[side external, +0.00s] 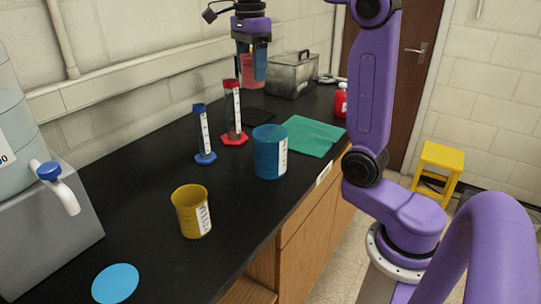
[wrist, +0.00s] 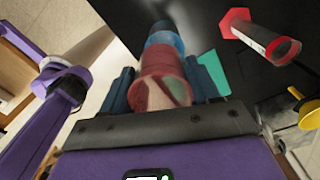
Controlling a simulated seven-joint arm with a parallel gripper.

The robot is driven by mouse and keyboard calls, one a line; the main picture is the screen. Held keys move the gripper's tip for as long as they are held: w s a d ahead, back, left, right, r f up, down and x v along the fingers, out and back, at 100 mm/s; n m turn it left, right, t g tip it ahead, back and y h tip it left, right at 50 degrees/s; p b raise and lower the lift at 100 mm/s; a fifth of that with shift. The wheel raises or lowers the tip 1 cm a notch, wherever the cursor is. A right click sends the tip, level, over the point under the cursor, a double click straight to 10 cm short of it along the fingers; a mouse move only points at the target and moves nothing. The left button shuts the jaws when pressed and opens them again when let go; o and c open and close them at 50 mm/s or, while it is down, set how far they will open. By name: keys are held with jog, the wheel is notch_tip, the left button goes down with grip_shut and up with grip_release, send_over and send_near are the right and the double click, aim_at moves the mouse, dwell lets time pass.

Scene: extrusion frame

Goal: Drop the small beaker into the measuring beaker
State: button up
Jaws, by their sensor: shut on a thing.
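My gripper (side external: 254,60) is shut on a small red translucent beaker (side external: 248,77), held high above the bench. In the wrist view the red beaker (wrist: 162,88) sits between the two fingers (wrist: 163,92). A larger blue beaker (side external: 267,152) with a white scale label stands upright on the black bench, lower and nearer the side camera than my gripper. In the wrist view the blue beaker (wrist: 164,40) shows beyond the red one, partly hidden by it. A yellow beaker (side external: 190,212), also with a white label, stands nearer the side camera.
A red cylinder (side external: 234,110) and a blue cylinder (side external: 204,135) stand left of the blue beaker. A green mat (side external: 313,137) lies to its right. A metal box (side external: 291,75) stands farther back. A blue disc (side external: 115,283) and a water container (side external: 25,180) are at the left.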

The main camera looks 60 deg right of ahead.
jog(key=s+d, duration=0.2)
jog(key=d, duration=0.4)
notch_tip(320, 180, down, 11)
dwell(0.6)
jog(key=o, duration=1.2)
notch_tip(320, 180, up, 17)
jog(key=shift+w+r, duration=0.2)
